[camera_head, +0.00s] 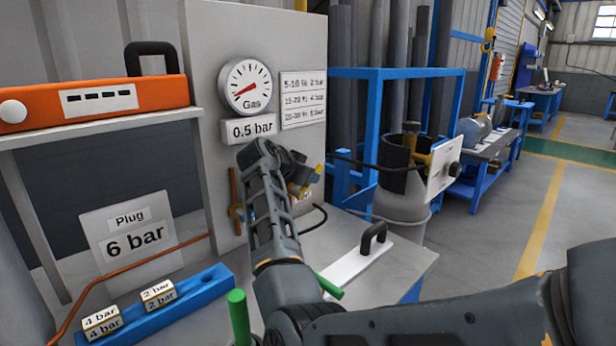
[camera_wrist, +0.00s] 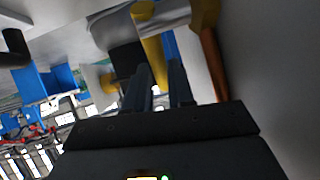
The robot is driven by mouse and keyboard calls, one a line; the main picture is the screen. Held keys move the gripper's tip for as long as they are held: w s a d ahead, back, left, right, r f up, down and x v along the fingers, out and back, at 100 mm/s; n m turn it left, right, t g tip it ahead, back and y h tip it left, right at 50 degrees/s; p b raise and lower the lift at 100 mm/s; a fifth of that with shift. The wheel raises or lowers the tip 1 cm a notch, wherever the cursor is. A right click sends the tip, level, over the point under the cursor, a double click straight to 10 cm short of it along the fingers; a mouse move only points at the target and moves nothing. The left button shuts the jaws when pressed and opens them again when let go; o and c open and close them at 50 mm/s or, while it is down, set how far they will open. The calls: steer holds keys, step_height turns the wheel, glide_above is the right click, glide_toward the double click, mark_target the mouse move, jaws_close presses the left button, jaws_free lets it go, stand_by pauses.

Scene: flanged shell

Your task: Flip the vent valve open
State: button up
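My gripper (camera_head: 305,178) is beside the grey panel, below the gauge, and partly hidden by my own arm. In the wrist view the two dark fingers of my gripper (camera_wrist: 160,72) stand apart with a narrow gap. A yellow lever-like bar (camera_wrist: 150,45) shows just beyond and between the fingertips; I cannot tell whether they touch it. A yellow fitting (camera_wrist: 205,12) joins a copper pipe (camera_wrist: 213,65) to its right. Which part is the vent valve is unclear.
The gas gauge (camera_head: 247,85) sits above a 0.5 bar label (camera_head: 250,127). A blue block (camera_head: 165,308) with weight-like labels lies front left. A white plate with a black handle (camera_head: 374,238) is right of my arm. A grey cylinder (camera_head: 402,185) stands beyond the bench.

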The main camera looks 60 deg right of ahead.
steer(key=o, duration=0.3)
steer(key=shift+o, duration=0.2)
